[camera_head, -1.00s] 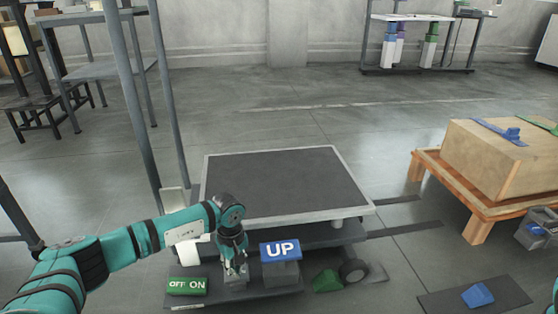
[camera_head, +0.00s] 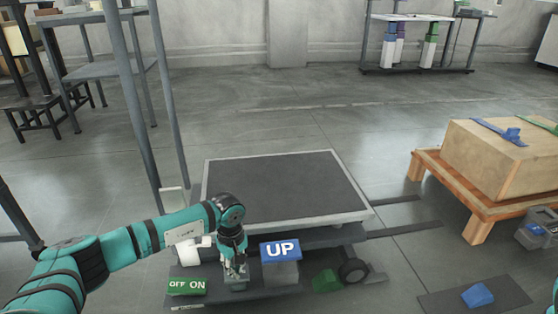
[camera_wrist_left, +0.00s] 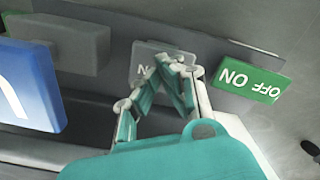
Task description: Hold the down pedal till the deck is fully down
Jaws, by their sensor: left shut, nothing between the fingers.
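The deck (camera_head: 285,190) is a dark flat platform with a pale rim, low over its base, with a gap still visible under its front edge. My left gripper (camera_head: 235,272) is shut and empty, pointing down at a grey pedal (camera_head: 236,284) between the green switch plate and the blue UP pedal. In the left wrist view the closed fingertips (camera_wrist_left: 185,68) are over the grey pedal (camera_wrist_left: 150,58). Part of its lettering, an N, shows; the fingers hide the rest. They appear to touch it. My right gripper is out of view.
The blue UP pedal (camera_head: 281,251) stands just right of my left gripper. The green OFF ON plate (camera_head: 187,286) is to its left. Grey posts (camera_head: 135,100) rise behind my arm. A wooden crate on a pallet (camera_head: 500,160) stands at right.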

